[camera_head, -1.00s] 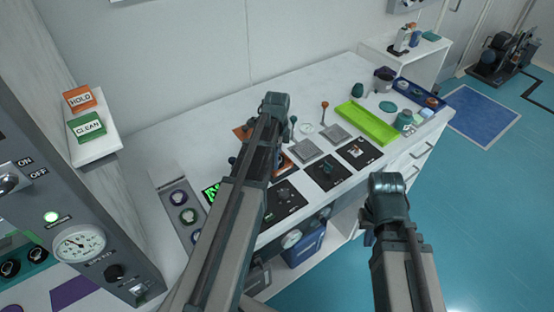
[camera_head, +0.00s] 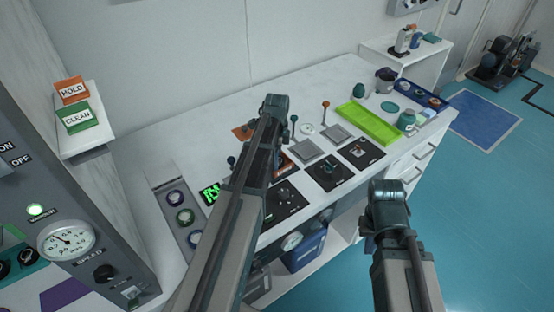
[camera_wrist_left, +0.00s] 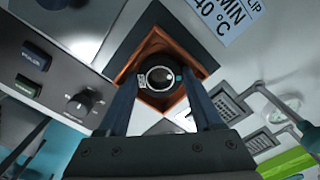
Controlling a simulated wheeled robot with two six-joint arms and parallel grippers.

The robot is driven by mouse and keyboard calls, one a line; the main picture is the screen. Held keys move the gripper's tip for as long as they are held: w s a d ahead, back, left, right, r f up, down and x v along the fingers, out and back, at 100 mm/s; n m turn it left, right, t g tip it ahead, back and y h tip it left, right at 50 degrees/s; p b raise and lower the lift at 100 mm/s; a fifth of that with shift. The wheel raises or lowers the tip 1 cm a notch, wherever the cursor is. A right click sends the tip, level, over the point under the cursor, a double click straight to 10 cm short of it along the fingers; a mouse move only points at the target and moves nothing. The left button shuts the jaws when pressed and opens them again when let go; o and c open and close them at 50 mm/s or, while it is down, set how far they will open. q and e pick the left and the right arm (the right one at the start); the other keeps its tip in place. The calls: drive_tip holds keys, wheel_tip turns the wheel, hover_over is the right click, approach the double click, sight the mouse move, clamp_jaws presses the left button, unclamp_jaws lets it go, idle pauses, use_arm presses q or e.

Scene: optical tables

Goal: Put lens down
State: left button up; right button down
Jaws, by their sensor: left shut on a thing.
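The lens (camera_wrist_left: 160,77) is a dark round piece with a pale ring, seen end-on in the left wrist view. My left gripper (camera_wrist_left: 159,90) is shut on it, one finger on each side. Behind the lens is an orange-edged square (camera_wrist_left: 158,104) with a dark middle; I cannot tell whether the lens touches it. In the head view my left gripper (camera_head: 274,108) is over the white table (camera_head: 180,135), and its arm hides the lens. An orange corner (camera_head: 241,131) shows beside it. My right gripper (camera_head: 388,199) is in front of the table; its fingers are hidden.
Black square plates (camera_head: 361,152) and grey pads (camera_head: 306,149) lie right of the left arm. A lime-green tray (camera_head: 367,124) and a blue tray (camera_head: 421,97) are further right. A control panel (camera_head: 75,270) stands at left. Bare tabletop lies at the back.

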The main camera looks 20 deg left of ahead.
use_arm(q)
drive_tip(key=shift+f, duration=0.15)
drive_tip(key=o, duration=1.3)
drive_tip(key=shift+c, duration=0.2)
wheel_tip(320, 180, up, 12)
drive_tip(key=p, duration=1.2)
drive_tip(key=s+d+n, duration=0.5)
drive_tip(key=s+d, duration=0.5)
drive_tip(key=d, duration=0.2)
drive_tip(key=s+d+n+y, duration=0.1)
drive_tip(key=s+d+n, duration=0.5)
drive_tip(key=s+d, duration=0.4)
drive_tip(key=shift+d+r, duration=0.2)
drive_tip(key=shift+d, duration=1)
